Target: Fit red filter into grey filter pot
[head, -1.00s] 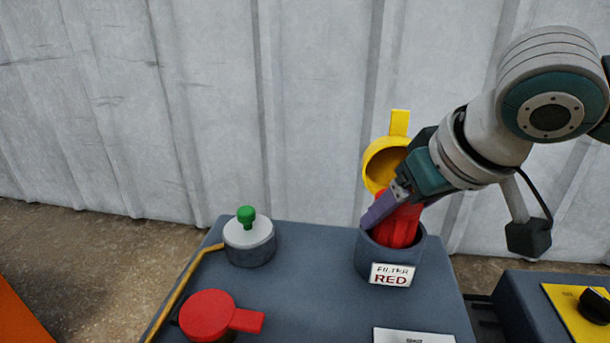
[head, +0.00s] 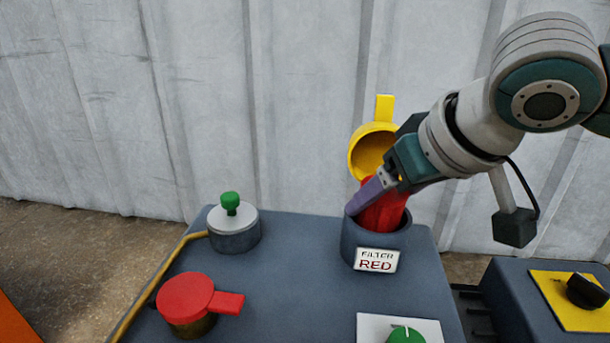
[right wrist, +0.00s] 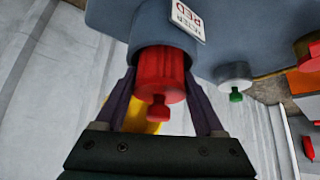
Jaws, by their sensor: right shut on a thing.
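The red filter (head: 384,207) stands partly inside the grey filter pot (head: 356,234), whose label reads "FILTER RED". Its upper part shows above the rim, and its lower end is hidden in the pot. In the right wrist view the ribbed red filter (right wrist: 160,77), with a small knob on its end, lies between the fingers at the mouth of the grey pot (right wrist: 162,28). My right gripper (head: 370,200) is shut on the filter from the upper right. One finger reaches close to the pot's rim. My left gripper is not in view.
A yellow lid (head: 370,153) stands open behind the pot. A grey cap with a green knob (head: 231,203) and a red-lidded pot (head: 186,298) sit to the left on the blue-grey bench. A yellow panel with a black knob (head: 585,291) is at right.

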